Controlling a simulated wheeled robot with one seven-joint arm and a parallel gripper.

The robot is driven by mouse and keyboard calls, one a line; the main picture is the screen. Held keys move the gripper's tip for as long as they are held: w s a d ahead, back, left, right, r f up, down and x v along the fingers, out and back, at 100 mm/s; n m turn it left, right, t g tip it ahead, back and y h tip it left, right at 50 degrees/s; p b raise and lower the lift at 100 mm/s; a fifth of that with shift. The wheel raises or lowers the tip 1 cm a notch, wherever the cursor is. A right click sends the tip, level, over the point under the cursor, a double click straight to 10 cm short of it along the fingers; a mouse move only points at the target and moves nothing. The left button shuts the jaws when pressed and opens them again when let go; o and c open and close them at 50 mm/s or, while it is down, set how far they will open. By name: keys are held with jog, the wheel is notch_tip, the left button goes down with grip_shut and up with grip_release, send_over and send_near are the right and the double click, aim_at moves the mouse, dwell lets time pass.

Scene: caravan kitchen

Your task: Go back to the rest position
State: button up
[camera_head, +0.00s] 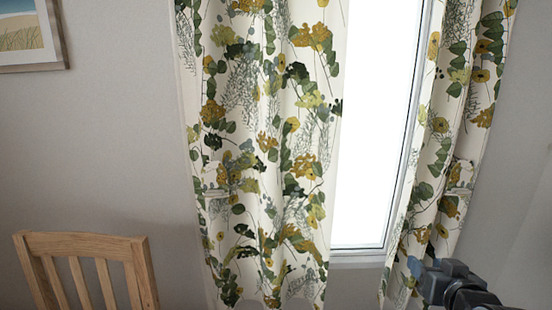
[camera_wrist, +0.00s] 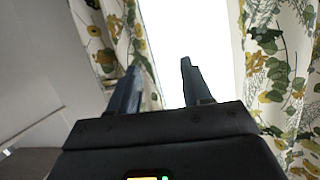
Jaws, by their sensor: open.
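My gripper (camera_wrist: 158,82) shows in the wrist view with its two dark fingers apart and nothing between them. It points toward the bright window and the floral curtains. In the head view, a dark part of my arm (camera_head: 455,285) shows at the lower right corner, in front of the right curtain. The fingertips cannot be made out in the head view.
A wooden chair (camera_head: 85,245) stands at the lower left against the grey wall. Floral curtains (camera_head: 265,150) hang on both sides of the bright window (camera_head: 375,130). A framed picture (camera_head: 30,35) hangs at the upper left. The wall between chair and curtain is bare.

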jog(key=s+a+f, duration=0.2)
jog(key=s+f, duration=0.1)
jog(key=s, duration=0.6)
jog(key=s+a+f, duration=0.2)
jog(key=s+f, duration=0.1)
jog(key=s, duration=0.5)
jog(key=s+a+f, duration=0.3)
jog(key=s, duration=0.6)
jog(key=s+a+r, duration=0.1)
jog(key=s+r, duration=0.2)
jog(key=s, duration=0.4)
jog(key=s+a+r+n, duration=0.1)
jog(key=s+r, duration=0.2)
jog(key=s, duration=0.4)
jog(key=s+r+n+y, duration=0.1)
jog(key=s+r, duration=0.2)
jog(key=s, duration=0.4)
jog(key=shift+a+t, duration=0.3)
jog(key=shift+a, duration=0.1)
jog(key=shift+s+f, duration=0.1)
